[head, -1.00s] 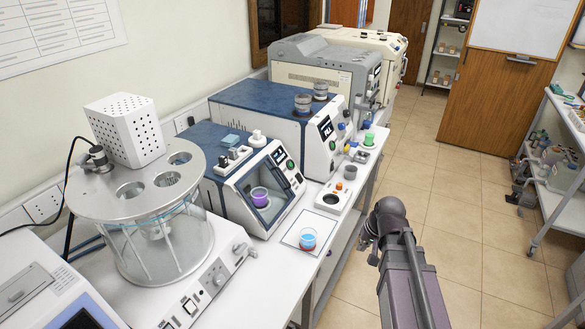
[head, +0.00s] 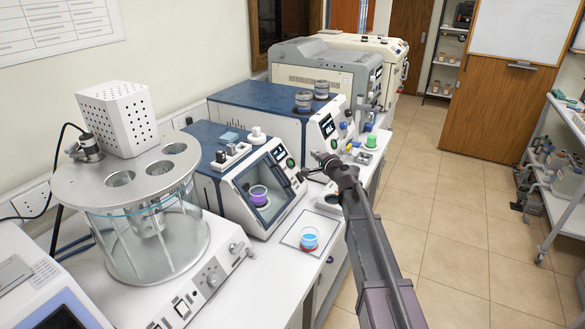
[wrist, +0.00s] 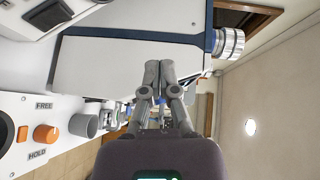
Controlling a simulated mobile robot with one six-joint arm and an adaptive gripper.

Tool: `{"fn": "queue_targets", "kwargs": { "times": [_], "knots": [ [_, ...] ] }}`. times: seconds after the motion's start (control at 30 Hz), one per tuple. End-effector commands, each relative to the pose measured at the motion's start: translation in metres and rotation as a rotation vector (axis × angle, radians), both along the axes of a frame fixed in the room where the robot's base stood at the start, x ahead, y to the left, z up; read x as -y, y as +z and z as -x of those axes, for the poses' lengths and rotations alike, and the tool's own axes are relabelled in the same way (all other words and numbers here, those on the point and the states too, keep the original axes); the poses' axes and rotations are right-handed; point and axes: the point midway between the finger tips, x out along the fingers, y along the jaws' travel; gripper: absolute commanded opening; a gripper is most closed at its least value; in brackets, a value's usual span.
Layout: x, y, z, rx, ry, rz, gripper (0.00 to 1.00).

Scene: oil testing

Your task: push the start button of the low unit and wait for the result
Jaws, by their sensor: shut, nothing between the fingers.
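The low unit (head: 214,132) has a blue top, a sloped front window and a small dark screen (head: 279,153). A green button (head: 290,163) sits on the front panel, right of the window. A purple cup (head: 258,195) is inside. My gripper (head: 308,172) is shut and empty, just right of this panel and pointing towards it; I cannot tell if it touches. In the wrist view my gripper (wrist: 158,68) has its fingers together in front of a white, blue-edged housing. The green button cannot be made out there.
The taller blue-topped unit (head: 262,97) stands behind. A small panel with an orange knob (wrist: 45,134), marked FREE and HOLD, lies near my gripper.

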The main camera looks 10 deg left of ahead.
Motion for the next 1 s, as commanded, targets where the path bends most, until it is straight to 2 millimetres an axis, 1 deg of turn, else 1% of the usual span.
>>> {"fn": "queue_targets", "kwargs": {
  "times": [0.03,0.1,0.43,0.63,0.77,1.0],
  "knots": [
    [-0.001,0.0,-0.004,-0.001,-0.009,-0.013,0.0],
    [0.0,0.001,-0.005,0.0,-0.016,-0.024,0.0],
    [0.0,0.001,-0.005,-0.001,-0.017,-0.024,0.0],
    [-0.003,-0.002,-0.006,-0.001,-0.016,-0.023,0.0],
    [-0.007,-0.007,-0.008,-0.001,-0.016,-0.023,0.0],
    [-0.024,-0.021,-0.014,-0.002,-0.015,-0.024,0.0]
  ]
}}
